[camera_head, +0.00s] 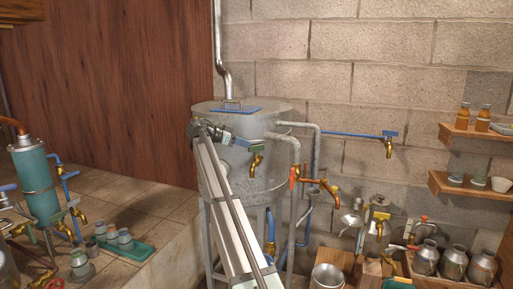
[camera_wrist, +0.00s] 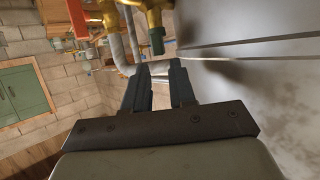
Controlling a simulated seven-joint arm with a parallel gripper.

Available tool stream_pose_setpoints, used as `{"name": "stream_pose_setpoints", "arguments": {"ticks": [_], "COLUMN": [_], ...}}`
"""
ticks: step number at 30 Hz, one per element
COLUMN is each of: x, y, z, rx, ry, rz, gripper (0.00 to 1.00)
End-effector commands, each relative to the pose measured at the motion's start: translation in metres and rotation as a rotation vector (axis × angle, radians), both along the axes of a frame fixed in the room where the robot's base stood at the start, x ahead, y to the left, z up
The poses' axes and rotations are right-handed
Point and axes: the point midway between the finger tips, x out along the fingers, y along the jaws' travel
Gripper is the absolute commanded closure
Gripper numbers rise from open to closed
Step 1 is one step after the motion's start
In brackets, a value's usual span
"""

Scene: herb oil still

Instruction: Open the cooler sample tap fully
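The cooler appears to be the grey metal tank (camera_head: 285,125) in the middle; its wall (camera_wrist: 250,75) fills the right of the wrist view. A brass tap (camera_head: 256,163) with a small green part hangs at its front. A brass tap body (camera_wrist: 150,8) with a dark green end (camera_wrist: 157,41) shows at the top of the wrist view. I cannot tell for certain which tap is the sample tap. My gripper (camera_wrist: 160,66) is open and empty, with a narrow gap between its fingers. The green end lies just beyond the fingertips, apparently apart from them. In the head view my gripper (camera_head: 246,144) is close to the brass tap.
Grey pipes (camera_head: 297,165) and an orange-handled tap (camera_head: 295,177) stand right of the tank. A blue pipe with a brass tap (camera_head: 388,148) reaches further right. A red handle (camera_wrist: 78,18) shows in the wrist view. Metal cans (camera_head: 454,262) stand at lower right.

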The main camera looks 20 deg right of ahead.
Motion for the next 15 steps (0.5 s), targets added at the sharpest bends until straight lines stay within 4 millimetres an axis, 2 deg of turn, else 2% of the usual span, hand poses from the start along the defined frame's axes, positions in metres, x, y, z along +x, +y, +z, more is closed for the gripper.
{"name": "stream_pose_setpoints", "arguments": {"ticks": [3,9,15], "x": [0.000,0.002,0.003], "y": [-0.021,-0.048,-0.063], "z": [-0.009,-0.019,-0.026], "rx": [0.000,0.000,0.001], "ry": [0.001,0.001,0.000], "rz": [-0.001,0.001,0.002], "gripper": [0.75,0.75,0.75]}}
